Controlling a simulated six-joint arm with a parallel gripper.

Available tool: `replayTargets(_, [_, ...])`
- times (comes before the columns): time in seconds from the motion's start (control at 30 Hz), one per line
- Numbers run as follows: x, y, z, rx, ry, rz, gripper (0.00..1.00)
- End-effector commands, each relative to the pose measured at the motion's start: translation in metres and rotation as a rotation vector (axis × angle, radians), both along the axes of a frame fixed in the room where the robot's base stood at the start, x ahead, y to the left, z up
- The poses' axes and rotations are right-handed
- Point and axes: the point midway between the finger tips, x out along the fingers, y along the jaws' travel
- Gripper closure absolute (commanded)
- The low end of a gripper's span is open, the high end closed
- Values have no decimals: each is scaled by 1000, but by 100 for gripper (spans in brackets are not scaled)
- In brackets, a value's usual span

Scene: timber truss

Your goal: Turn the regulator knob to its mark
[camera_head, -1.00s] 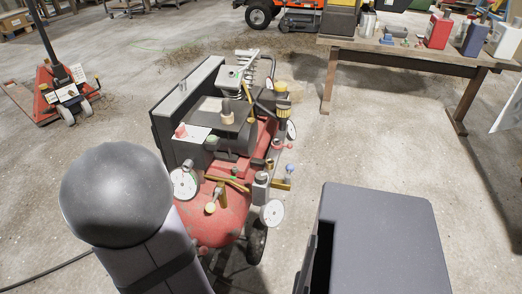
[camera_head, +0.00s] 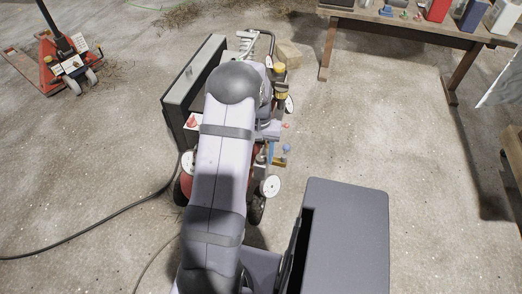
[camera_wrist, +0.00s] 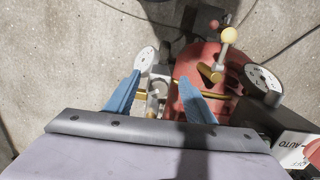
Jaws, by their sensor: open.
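My gripper (camera_wrist: 158,80) shows in the wrist view as two blue fingers, spread apart with nothing gripped. A grey, roundish fitting (camera_wrist: 157,91), which looks like the regulator knob, lies below and between the fingers; its mark cannot be made out. Brass pipe runs on both sides of it. A white-faced gauge (camera_wrist: 145,60) is just beyond the left finger. The red compressor tank (camera_wrist: 205,75) lies under the right finger.
A yellow ball-topped fitting (camera_wrist: 229,36) stands up from the tank, and a second gauge (camera_wrist: 263,82) is at right. A switch box marked AUTO (camera_wrist: 292,145) is at lower right. A workbench (camera_head: 420,30) stands at upper right, with clear floor before it.

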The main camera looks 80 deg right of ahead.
Motion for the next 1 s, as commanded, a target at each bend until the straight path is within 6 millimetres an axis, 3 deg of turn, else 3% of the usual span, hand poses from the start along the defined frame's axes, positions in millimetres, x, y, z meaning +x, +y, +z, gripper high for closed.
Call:
replayTargets(0.03, [2,-18,11,-37,-4,-5,51])
replayTargets(0.17, [4,-41,29,-83,-7,-21,51])
replayTargets(0.43, [4,-34,28,-53,-3,-57,51])
replayTargets(1.0, [4,-34,-33,-52,-3,-56,51])
